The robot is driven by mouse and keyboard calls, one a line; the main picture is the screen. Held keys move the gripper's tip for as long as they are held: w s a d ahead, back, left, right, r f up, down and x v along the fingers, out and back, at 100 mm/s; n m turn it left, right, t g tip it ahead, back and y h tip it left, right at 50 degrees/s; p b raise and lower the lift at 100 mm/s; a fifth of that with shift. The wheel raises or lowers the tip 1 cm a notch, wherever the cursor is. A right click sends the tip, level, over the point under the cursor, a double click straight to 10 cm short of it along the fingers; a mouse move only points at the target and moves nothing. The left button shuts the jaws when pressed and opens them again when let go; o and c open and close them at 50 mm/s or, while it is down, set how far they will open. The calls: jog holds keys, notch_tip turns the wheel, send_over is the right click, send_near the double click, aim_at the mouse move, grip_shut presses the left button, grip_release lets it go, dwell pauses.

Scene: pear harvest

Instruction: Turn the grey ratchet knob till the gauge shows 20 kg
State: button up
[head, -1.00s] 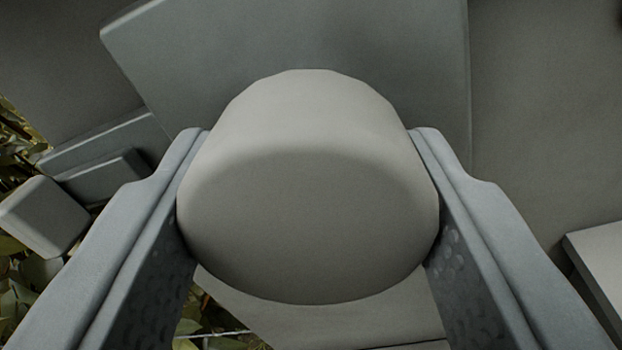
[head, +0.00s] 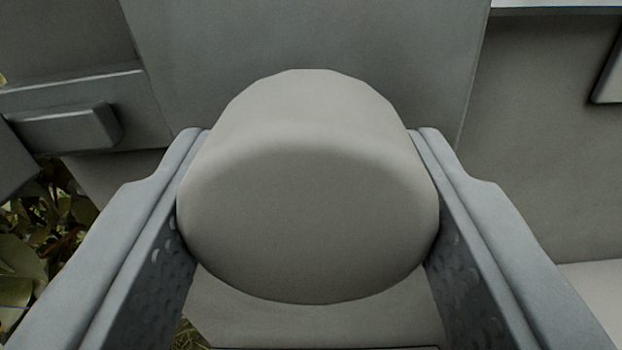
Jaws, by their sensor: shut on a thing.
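The grey ratchet knob (head: 308,215) fills the middle of the head view, a rounded, pale grey cap seen from close by. My gripper (head: 308,205) is shut on it, with one finger against its left side and one against its right. Behind the knob stands a flat blue-grey plate (head: 300,45). The gauge cannot be made out in this view, so its reading cannot be told.
A grey bar with a small raised block (head: 65,128) is at the left. Green leaves (head: 25,255) show at the lower left. A pale grey surface (head: 595,290) is at the lower right, and a dark-edged panel (head: 608,75) at the upper right.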

jog(key=o, duration=1)
jog(key=shift+f, duration=0.1)
jog(key=shift+c, duration=0.2)
jog(key=s, duration=1.7)
jog(key=shift+s+f, duration=0.15)
jog(key=shift+s, duration=0.05)
jog(key=s+d+f, duration=0.4)
jog(key=s+d, duration=0.2)
jog(key=s, duration=0.3)
jog(key=s+d+f+n, duration=0.1)
jog(key=s+d+f, duration=0.4)
jog(key=s, duration=0.5)
jog(key=shift+d+f+g, duration=0.2)
jog(key=shift+d+g, duration=0.2)
jog(key=shift+d, duration=0.4)
